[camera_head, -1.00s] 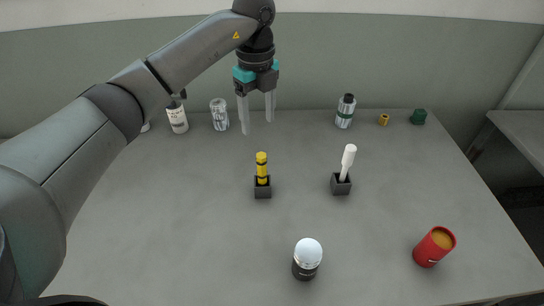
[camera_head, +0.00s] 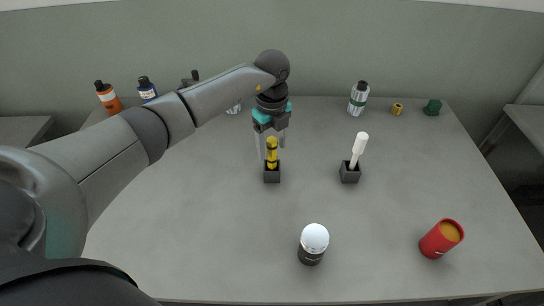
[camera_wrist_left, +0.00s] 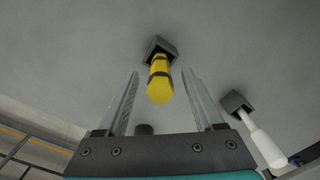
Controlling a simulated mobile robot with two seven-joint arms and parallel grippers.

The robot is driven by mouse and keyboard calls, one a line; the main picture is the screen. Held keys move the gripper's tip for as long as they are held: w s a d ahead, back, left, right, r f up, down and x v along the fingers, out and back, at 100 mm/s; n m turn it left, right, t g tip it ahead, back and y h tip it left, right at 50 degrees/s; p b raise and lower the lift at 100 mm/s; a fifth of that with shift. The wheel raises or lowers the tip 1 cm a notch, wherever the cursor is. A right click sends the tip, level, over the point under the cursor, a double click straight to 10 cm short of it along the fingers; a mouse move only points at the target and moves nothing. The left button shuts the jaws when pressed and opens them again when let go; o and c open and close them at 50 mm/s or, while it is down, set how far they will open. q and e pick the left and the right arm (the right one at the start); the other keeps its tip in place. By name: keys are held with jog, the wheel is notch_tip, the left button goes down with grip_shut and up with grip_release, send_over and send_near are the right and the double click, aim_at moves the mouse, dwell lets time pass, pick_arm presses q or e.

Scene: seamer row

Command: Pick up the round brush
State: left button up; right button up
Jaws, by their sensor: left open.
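A yellow handle with dark bands (camera_head: 271,155) stands upright in a small dark square holder (camera_head: 272,176). A white handle (camera_head: 359,147) leans in a second dark holder (camera_head: 350,174) to its right. Brush heads are hidden in the holders, so I cannot tell which one is the round brush. My left gripper (camera_head: 271,147) is open, its fingers at the upper part of the yellow handle. In the left wrist view the yellow handle (camera_wrist_left: 160,86) lies between the open fingers (camera_wrist_left: 161,80), with gaps on both sides. My right gripper is not in view.
A white-topped dark jar (camera_head: 313,243) and a red cup (camera_head: 441,239) stand at the front. A silver-green bottle (camera_head: 358,98), a small yellow piece (camera_head: 397,109) and a green piece (camera_head: 432,107) stand behind.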

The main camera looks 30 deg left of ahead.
pick_arm(q)
jog(key=shift+f, duration=0.85)
jog(key=shift+c, duration=0.2)
grip_shut()
